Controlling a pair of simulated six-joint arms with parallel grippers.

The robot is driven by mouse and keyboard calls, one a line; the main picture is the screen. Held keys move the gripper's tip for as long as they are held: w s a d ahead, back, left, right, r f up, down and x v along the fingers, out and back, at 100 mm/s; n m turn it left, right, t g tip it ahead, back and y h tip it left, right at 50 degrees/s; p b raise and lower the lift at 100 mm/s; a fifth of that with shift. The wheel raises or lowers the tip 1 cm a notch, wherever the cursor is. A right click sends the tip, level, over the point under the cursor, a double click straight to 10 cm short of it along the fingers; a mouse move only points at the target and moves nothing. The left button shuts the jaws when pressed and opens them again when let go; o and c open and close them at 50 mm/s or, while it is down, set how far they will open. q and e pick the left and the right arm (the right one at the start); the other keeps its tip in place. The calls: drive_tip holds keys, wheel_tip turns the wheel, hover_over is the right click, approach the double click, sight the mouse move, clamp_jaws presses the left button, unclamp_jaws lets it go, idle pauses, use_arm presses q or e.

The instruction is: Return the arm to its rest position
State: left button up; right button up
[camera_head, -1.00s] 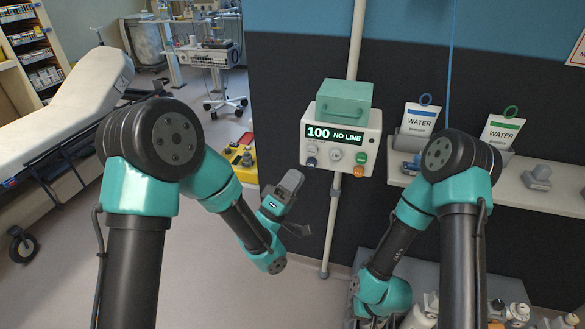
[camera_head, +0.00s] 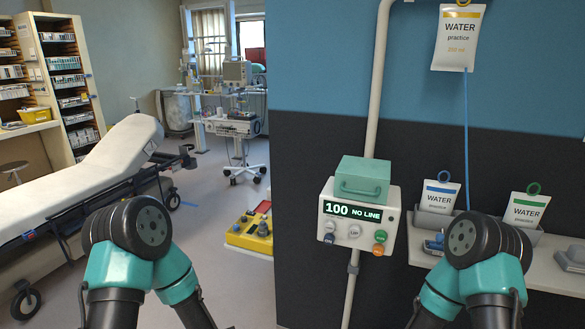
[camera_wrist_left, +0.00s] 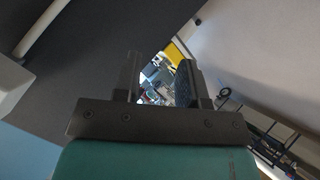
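My left gripper (camera_wrist_left: 159,78) shows in the left wrist view, its two dark fingers apart with a gap between them and nothing held. In the head view my left arm (camera_head: 142,255) comes up at the lower left and bends down out of the picture, so its gripper is hidden below the frame edge. My right arm (camera_head: 478,265) is at the lower right, also bent down. Its gripper is out of view.
A pump (camera_head: 363,232) reading "100 NO LINE" hangs on a pole (camera_head: 375,100). Water bags stand on a shelf (camera_head: 560,268) at right; another bag (camera_head: 459,40) hangs above. A stretcher (camera_head: 100,160) is at left. A yellow case (camera_head: 250,238) sits between. Open floor lies mid-left.

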use_arm(q)
drive_tip(key=s+a+f+g+y, duration=0.1)
drive_tip(key=s+a+f+g, duration=0.3)
drive_tip(key=s, duration=0.4)
drive_tip(key=s+a+f+g+y, duration=0.1)
drive_tip(key=s+a+f+g, duration=0.3)
drive_tip(key=s, duration=0.5)
drive_tip(key=shift+a+f+m, duration=0.4)
drive_tip(key=shift+f, duration=0.2)
idle(0.4)
